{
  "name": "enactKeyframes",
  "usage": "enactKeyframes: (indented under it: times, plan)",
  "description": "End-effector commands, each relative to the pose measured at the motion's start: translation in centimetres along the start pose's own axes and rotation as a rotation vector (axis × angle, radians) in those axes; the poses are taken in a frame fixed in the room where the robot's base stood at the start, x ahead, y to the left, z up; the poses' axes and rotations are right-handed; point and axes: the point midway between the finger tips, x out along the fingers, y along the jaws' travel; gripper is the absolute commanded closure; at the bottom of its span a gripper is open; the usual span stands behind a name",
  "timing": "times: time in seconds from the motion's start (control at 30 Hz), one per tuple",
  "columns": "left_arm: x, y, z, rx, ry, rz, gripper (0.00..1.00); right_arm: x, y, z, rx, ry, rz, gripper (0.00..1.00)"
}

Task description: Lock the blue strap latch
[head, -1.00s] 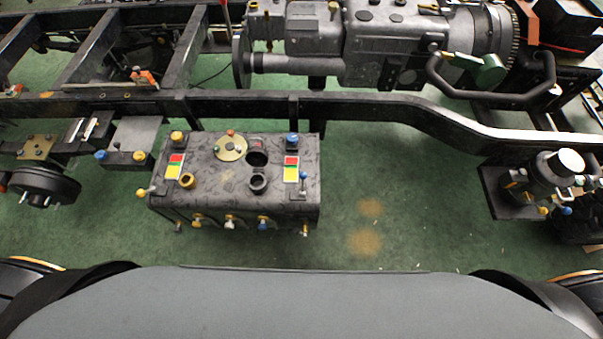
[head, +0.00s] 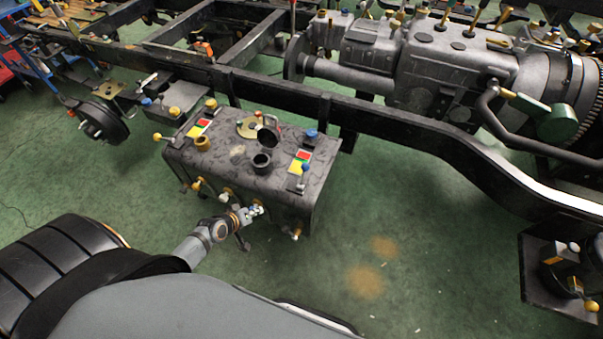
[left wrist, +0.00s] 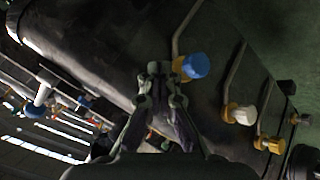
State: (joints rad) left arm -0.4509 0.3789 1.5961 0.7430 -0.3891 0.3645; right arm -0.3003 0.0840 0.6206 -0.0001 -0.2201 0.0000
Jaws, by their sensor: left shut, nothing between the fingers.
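The blue strap latch (left wrist: 195,66) has a blue knob with a yellow collar on a bent rod, seen right of the fingertips in the left wrist view. It is on the front of a dark tank (head: 225,172); my gripper covers that spot in the head view. My left gripper (head: 258,210) is shut and empty at the tank's front; it also shows in the left wrist view (left wrist: 160,70). Its fingertips are close beside the blue knob; I cannot tell whether they touch. My right gripper is not in view.
A white-knobbed latch (left wrist: 241,115) and a yellow-knobbed latch (left wrist: 270,145) are beside the blue one. A blue-handled lever (head: 305,169) stands on the tank's top right. The chassis rail (head: 365,110) runs behind. Green floor (head: 340,215) is clear to the right.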

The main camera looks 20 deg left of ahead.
Motion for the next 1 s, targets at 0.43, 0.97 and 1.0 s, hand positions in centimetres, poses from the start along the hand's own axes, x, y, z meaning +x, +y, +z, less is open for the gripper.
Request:
enactKeyframes:
  times: [0.43, 0.97, 1.0]
  plan:
    - [-2.3, 9.1, -7.9, -0.502, 0.1, 0.396, 1.0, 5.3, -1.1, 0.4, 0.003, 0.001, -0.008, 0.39]
    - [-4.6, 12.9, -10.0, -0.725, 0.067, 0.54, 1.0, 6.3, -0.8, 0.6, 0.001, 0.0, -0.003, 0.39]
    - [-4.6, 13.0, -10.0, -0.725, 0.068, 0.54, 1.0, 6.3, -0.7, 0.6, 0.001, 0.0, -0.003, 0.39]
